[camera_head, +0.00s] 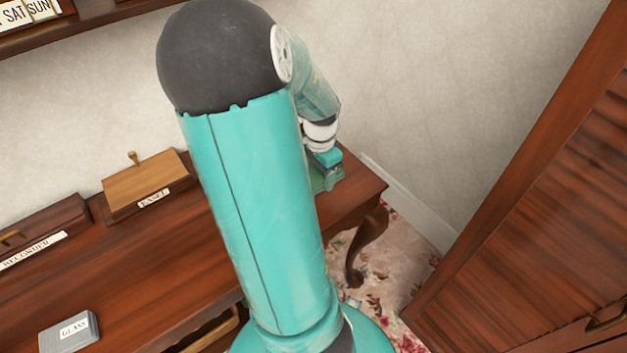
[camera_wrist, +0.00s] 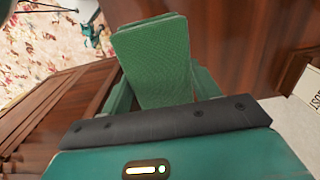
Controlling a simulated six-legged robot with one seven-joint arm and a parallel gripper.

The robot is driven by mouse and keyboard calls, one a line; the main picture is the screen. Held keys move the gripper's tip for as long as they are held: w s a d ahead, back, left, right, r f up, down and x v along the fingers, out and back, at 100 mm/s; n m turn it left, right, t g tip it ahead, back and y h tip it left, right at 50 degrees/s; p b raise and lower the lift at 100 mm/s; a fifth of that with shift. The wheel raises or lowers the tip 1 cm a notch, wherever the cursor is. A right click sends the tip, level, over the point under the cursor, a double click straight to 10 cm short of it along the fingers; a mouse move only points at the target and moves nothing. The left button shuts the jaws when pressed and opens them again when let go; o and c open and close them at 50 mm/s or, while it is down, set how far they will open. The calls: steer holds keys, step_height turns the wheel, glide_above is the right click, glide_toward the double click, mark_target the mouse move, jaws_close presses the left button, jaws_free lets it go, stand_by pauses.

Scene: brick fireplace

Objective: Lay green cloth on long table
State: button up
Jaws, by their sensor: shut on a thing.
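The long table (camera_head: 110,270) is dark brown wood and runs along the wall in the head view. My gripper (camera_head: 326,160) is over its right end, partly hidden behind my own arm. The green cloth (camera_head: 318,183) shows just below the gripper at that end. In the wrist view the green cloth (camera_wrist: 152,60) is a folded, textured green pad between the fingers of my gripper (camera_wrist: 160,88), which is shut on it. I cannot tell whether the cloth touches the tabletop.
A slatted wooden door (camera_head: 545,220) is at the right. Floral carpet (camera_head: 385,245) shows between.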

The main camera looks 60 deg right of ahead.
mark_target(314, 174)
steer(key=w+d+f, duration=0.1)
steer(key=f, duration=0.1)
steer(key=w+d+f, duration=0.2)
steer(key=f, duration=0.1)
steer(key=shift+w+d+f, duration=0.15)
steer(key=shift+d+f, duration=0.1)
steer(key=shift+f, duration=0.1)
step_height(314, 174, down, 3)
steer(key=shift+w+d+f, duration=0.1)
steer(key=shift+f, duration=0.05)
steer(key=o, duration=0.9)
steer(key=shift+o, duration=0.2)
